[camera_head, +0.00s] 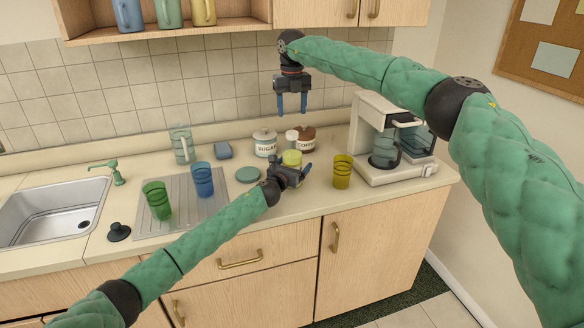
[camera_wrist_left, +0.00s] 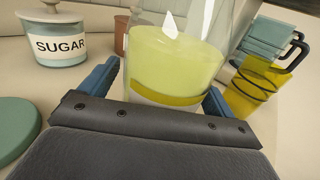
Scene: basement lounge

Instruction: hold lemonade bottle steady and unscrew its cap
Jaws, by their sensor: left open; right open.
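The lemonade bottle (camera_head: 291,158) stands on the counter, clear with yellow-green liquid. Its pale top (camera_head: 291,135) shows in front of the coffee canister. In the left wrist view the bottle's lower body (camera_wrist_left: 172,62) fills the space between the blue fingers, and its top is out of frame. My left gripper (camera_head: 294,170) is open, with a finger on either side of the bottle; I cannot tell whether they touch it. My right gripper (camera_head: 291,110) is open and empty, fingers pointing down, above the bottle's top and apart from it.
A sugar canister (camera_head: 265,144) and a coffee canister (camera_head: 306,141) stand behind the bottle. A yellow cup (camera_head: 342,172) and a coffee maker (camera_head: 395,172) are to its right. A green disc (camera_head: 248,174) lies left. Cups stand on the drainboard (camera_head: 180,212) by the sink.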

